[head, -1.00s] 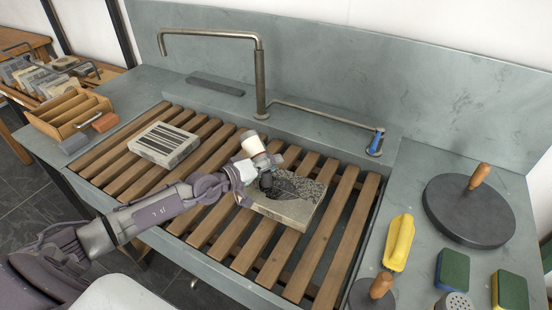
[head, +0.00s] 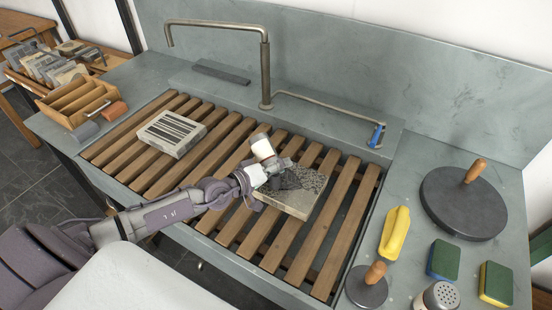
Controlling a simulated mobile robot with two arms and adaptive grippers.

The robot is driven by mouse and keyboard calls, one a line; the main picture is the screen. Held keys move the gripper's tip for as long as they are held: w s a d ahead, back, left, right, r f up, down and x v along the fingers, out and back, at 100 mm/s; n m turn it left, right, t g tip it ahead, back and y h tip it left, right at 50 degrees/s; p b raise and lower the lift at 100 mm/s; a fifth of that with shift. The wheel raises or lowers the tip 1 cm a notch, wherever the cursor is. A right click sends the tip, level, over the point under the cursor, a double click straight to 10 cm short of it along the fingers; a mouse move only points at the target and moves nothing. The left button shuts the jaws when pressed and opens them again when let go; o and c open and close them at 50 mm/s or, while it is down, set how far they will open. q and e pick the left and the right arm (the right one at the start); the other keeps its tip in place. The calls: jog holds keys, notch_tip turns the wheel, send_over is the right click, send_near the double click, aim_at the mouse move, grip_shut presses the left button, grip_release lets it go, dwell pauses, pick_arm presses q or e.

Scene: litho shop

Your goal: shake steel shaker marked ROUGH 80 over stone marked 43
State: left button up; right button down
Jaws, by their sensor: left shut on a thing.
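My left gripper (head: 277,171) is shut on a small shaker (head: 263,147) with a pale band and a metal end. The shaker is tilted, and its marking cannot be read. The gripper holds it above a grey stone block (head: 292,204) with a dark picture on its top, lying on the slatted rack. The gripper hides part of that stone, and no number on it is readable. A second stone (head: 171,134), with dark stripes, lies on the rack to the left. My right gripper is not in view.
The wooden slats (head: 313,257) have gaps between them. A tap (head: 265,75) stands behind. On the right ledge are a round dark disc with a handle (head: 463,205), a yellow brush (head: 394,233), sponges (head: 443,260), a smaller disc (head: 366,287) and another perforated-top shaker (head: 438,297).

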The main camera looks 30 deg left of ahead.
pick_arm(q)
jog(key=shift+d+r+p, duration=0.15)
jog(key=shift+d+p, duration=0.9)
jog(key=shift+d, duration=0.15)
jog(key=shift+d+r+p, duration=0.1)
jog(key=shift+d+p, duration=0.95)
jog(key=shift+d, duration=0.15)
jog(key=shift+s+d+f+p, duration=0.15)
jog(key=shift+d+p, duration=0.65)
jog(key=shift+d, duration=0.55)
